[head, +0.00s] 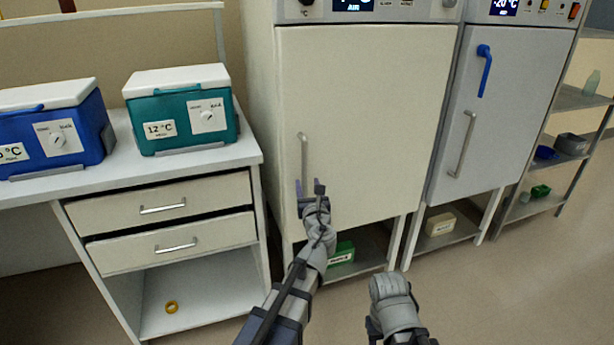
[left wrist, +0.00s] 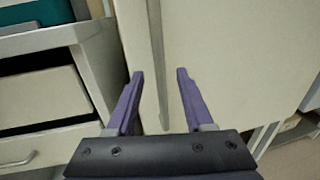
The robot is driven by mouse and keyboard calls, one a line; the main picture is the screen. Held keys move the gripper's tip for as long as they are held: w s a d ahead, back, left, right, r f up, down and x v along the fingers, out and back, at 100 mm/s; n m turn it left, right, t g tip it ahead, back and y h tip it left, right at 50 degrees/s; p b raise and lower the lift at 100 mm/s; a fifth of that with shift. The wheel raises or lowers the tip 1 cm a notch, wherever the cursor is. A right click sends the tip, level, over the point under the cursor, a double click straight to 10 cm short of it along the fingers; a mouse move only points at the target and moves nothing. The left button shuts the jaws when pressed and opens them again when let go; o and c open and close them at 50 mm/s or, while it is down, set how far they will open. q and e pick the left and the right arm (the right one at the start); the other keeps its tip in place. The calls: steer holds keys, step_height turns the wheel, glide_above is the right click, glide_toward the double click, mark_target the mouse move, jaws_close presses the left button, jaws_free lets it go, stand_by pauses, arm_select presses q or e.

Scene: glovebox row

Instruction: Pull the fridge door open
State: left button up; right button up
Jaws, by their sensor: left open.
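The tall cream fridge door (head: 365,110) is shut in the head view, with a vertical bar handle (head: 304,150) near its left edge. My left gripper (head: 309,187) is open at the lower end of this handle. In the left wrist view the purple fingers of my left gripper (left wrist: 160,75) stand apart, and the handle (left wrist: 156,45) runs between them in the picture, touching neither. I cannot tell how deep the fingers reach around it. The door (left wrist: 225,50) fills the area behind. A grey part of my right arm shows low in the head view; its fingers do not show.
A grey freezer (head: 495,120) with a blue hook and a bar handle stands at the right. A bench (head: 250,155) with drawers (head: 160,200) stands close at the left, carrying a teal cooler (head: 180,110) and a blue cooler (head: 55,130). The floor in front is clear.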

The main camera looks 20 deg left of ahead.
mark_target(305, 176)
arm_select(q)
steer(key=x, duration=0.6)
steer(key=shift+w+a, duration=0.2)
steer(key=shift+w, duration=0.15)
steer(key=shift+c, duration=0.2)
jaws_close()
steer(key=shift+s, duration=0.1)
stand_by(0.8)
